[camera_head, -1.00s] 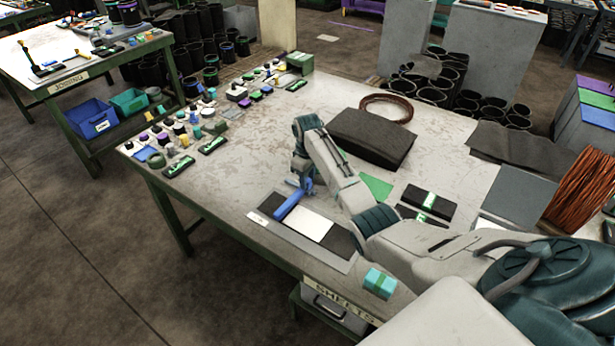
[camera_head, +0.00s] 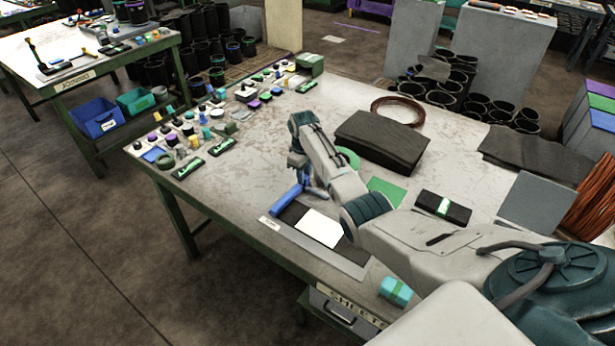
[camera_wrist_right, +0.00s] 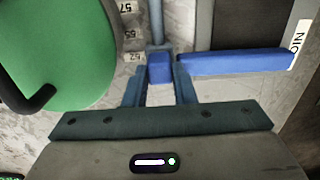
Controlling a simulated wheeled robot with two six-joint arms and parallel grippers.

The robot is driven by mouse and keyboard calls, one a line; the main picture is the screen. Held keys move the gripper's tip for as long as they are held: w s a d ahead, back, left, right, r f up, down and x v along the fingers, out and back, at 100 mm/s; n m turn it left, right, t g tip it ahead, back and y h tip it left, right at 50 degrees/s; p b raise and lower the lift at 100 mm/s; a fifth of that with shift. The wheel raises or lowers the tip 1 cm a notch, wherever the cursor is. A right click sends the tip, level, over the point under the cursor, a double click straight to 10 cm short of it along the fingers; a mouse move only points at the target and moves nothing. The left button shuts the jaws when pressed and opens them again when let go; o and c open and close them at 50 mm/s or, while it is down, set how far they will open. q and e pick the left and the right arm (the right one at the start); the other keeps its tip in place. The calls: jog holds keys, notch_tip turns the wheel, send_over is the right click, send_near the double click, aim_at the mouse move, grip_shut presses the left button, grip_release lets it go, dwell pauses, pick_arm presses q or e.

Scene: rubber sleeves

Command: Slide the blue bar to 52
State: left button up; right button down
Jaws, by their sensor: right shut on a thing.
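The blue bar (camera_head: 285,199) lies across the left end of a dark board (camera_head: 294,213), with a dark strip showing between it and a white sheet (camera_head: 318,228). My right gripper (camera_head: 306,190) is at the bar's far end. In the right wrist view the bar (camera_wrist_right: 235,62) runs to the right. My right gripper (camera_wrist_right: 160,72) is shut there on a blue block at the bar's end. A scale with 57, 55 and 52 (camera_wrist_right: 134,57) shows left of the fingers, 52 being nearest the block. The exact reading cannot be told. My left gripper is out of view.
A green disc with a dark handle (camera_wrist_right: 60,50) is close left of the right gripper in the wrist view. A dark stack (camera_head: 380,140), a wire coil (camera_head: 398,107) and a green sheet (camera_head: 386,192) lie beyond. Small items crowd the table's left edge.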

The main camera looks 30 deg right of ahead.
jog(key=shift+w+r, duration=0.2)
jog(key=shift+r, duration=0.05)
jog(key=c, duration=1.5)
grip_release()
jog(key=shift+a, duration=0.15)
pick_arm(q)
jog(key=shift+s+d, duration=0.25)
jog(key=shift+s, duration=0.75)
pick_arm(e)
jog(key=shift+f, duration=0.1)
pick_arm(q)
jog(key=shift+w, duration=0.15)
